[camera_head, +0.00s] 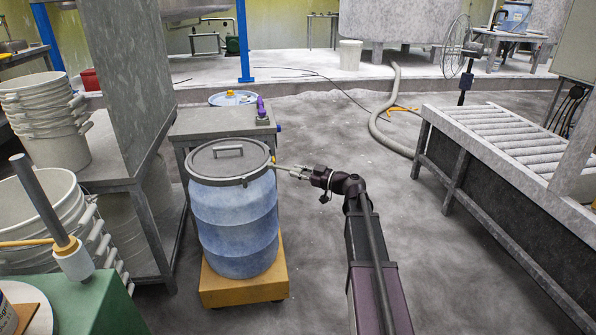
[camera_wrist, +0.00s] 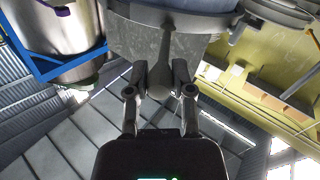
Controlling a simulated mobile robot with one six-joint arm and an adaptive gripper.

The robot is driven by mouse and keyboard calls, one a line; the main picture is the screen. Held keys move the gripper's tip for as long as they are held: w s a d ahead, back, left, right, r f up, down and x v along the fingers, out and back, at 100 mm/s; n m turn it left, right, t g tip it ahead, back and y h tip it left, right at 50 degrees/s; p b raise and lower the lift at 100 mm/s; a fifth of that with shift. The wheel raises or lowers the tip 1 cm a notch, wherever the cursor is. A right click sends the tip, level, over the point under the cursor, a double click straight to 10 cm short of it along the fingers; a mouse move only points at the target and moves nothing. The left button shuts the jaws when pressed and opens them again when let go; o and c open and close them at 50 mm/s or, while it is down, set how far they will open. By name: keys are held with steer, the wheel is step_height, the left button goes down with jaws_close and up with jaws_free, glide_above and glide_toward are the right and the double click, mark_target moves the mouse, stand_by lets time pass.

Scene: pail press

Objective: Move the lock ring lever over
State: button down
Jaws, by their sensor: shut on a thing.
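A blue drum (camera_head: 236,225) with a grey lid (camera_head: 229,158) stands upright. A dark lock ring (camera_head: 219,182) runs around the lid's rim. The lock ring lever (camera_head: 283,167) sticks out from the ring's right side toward my gripper (camera_head: 300,172). In the wrist view the lever (camera_wrist: 167,48) comes down from the drum's rim and ends in a rounded knob. My gripper (camera_wrist: 163,78) is shut on the lever, with the knob between its fingers. The lever's joint with the ring is not clear.
The drum rests on a yellow wheeled base (camera_head: 240,283). A grey stand (camera_head: 200,122) is close behind it, and a metal table (camera_head: 115,180) with stacked white pails (camera_head: 45,110) is at left. A roller conveyor (camera_head: 500,140) stands at right. Floor between drum and conveyor is clear.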

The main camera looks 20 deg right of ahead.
steer(key=shift+s+a, duration=0.15)
steer(key=shift+c, duration=2.4)
jaws_free()
steer(key=shift+d, duration=0.25)
steer(key=v, duration=1.1)
steer(key=shift+s+d, duration=0.25)
steer(key=shift+s, duration=0.05)
